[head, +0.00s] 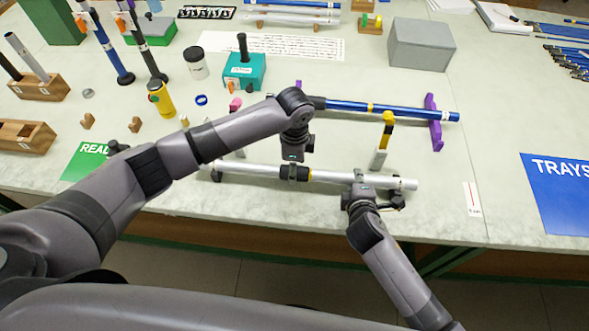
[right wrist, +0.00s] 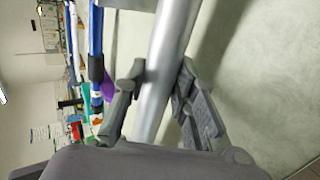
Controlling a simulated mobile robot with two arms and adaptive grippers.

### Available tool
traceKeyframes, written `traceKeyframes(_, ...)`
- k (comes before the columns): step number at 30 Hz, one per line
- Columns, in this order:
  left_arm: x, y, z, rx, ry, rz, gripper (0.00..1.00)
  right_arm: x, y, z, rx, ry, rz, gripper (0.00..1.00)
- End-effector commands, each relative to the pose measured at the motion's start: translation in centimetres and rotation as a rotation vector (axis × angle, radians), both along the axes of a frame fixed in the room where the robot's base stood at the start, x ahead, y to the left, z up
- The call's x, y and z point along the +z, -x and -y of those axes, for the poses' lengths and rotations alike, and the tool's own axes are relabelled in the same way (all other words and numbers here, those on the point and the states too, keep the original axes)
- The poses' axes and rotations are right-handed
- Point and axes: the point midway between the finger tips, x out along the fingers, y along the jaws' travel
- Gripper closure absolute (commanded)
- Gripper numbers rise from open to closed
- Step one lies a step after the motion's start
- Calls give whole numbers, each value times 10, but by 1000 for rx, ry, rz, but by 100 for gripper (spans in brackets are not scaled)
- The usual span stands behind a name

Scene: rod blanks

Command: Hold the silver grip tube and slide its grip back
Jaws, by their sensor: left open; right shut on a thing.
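The silver grip tube (head: 340,178) lies left to right near the table's front edge. My right gripper (head: 364,186) is shut on it toward its right end; the right wrist view shows the silver tube (right wrist: 165,62) between the two fingers (right wrist: 155,90). My left gripper (head: 293,165) is open, pointing down at the tube left of my right gripper. A dark section with a yellow band (head: 309,175) shows on the tube there; I cannot tell dark grip from fingertips, nor whether they touch. The tube's left part passes below my left arm.
A blue tube (head: 410,112) rests behind on a purple stand (head: 434,122). A yellow-topped upright (head: 387,130) stands between the tubes. A yellow bottle (head: 160,98) and a teal box (head: 244,72) are at back left. The table right of the silver tube is mostly clear.

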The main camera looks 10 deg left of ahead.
Motion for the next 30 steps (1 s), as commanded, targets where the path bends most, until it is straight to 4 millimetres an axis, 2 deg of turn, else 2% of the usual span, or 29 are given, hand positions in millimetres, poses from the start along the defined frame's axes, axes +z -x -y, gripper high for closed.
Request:
traceKeyframes(6,-19,0,0,1,-1,-1,44,0,0,0,0,0,0,100)
traceKeyframes(15,-21,0,0,1,0,0,44,0,0,0,0,0,0,100)
traceKeyframes(30,-20,0,0,1,0,0,77,0,0,0,0,0,0,100)
